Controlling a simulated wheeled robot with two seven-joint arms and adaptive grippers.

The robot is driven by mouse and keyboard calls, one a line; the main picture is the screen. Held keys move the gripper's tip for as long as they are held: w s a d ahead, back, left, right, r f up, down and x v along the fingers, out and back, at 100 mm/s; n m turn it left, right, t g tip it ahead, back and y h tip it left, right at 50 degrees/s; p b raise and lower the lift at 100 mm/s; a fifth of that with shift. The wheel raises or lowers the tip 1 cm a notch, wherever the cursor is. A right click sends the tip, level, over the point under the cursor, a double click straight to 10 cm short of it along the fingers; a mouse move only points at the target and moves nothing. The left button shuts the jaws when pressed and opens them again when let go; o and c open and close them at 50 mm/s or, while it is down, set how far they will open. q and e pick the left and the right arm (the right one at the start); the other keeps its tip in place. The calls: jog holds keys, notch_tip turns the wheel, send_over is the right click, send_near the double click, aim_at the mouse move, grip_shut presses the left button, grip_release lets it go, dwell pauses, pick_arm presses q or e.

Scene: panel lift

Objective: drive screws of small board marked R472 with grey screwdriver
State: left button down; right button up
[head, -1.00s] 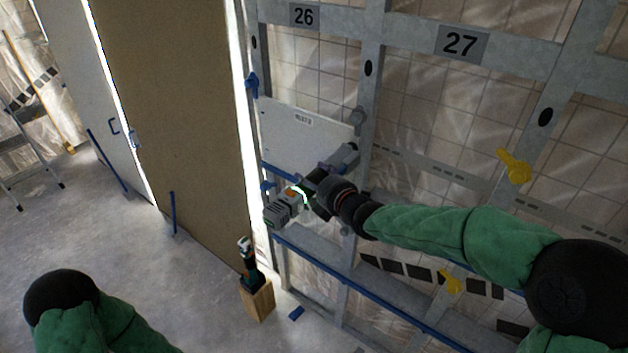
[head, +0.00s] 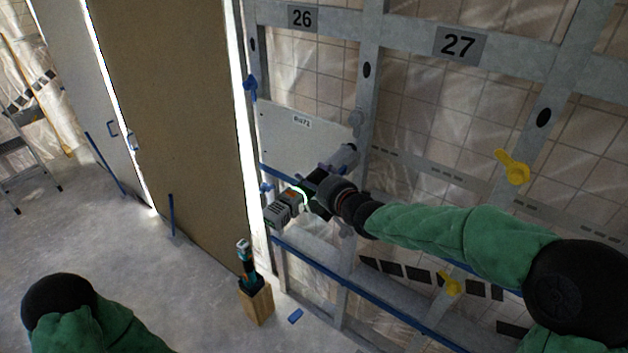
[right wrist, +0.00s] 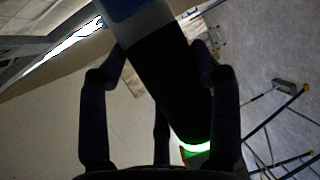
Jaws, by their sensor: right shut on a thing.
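The small board marked R472 (head: 290,132) is a pale panel on the metal frame, under the 26 label. My right gripper (head: 318,190) is in front of the board's lower edge, shut on the grey screwdriver (head: 285,208). The screwdriver's grey body with an orange part and a lit green-white ring shows to the left of the gripper; its front end (head: 346,156) points up and right to the board's lower right corner. In the right wrist view the fingers (right wrist: 160,85) enclose the dark handle. Whether the tip touches a screw cannot be told.
A wooden block (head: 256,302) holding a teal and black tool (head: 246,262) stands on the floor. A brown panel (head: 170,110) stands at left. Blue clamps (head: 250,88) and yellow clamps (head: 513,167) sit on the frame. A ladder (head: 25,150) stands far left.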

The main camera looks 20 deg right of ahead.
jog(key=shift+w+d+r, duration=0.25)
jog(key=shift+d+r, duration=0.1)
jog(key=shift+r, duration=0.15)
dwell(2.1)
jog(key=shift+s+a+f+b, duration=0.25)
jog(key=shift+s+a+b, duration=0.5)
jog(key=shift+b, duration=0.6)
jog(key=shift+s+a, duration=0.65)
jog(key=shift+a, duration=0.35)
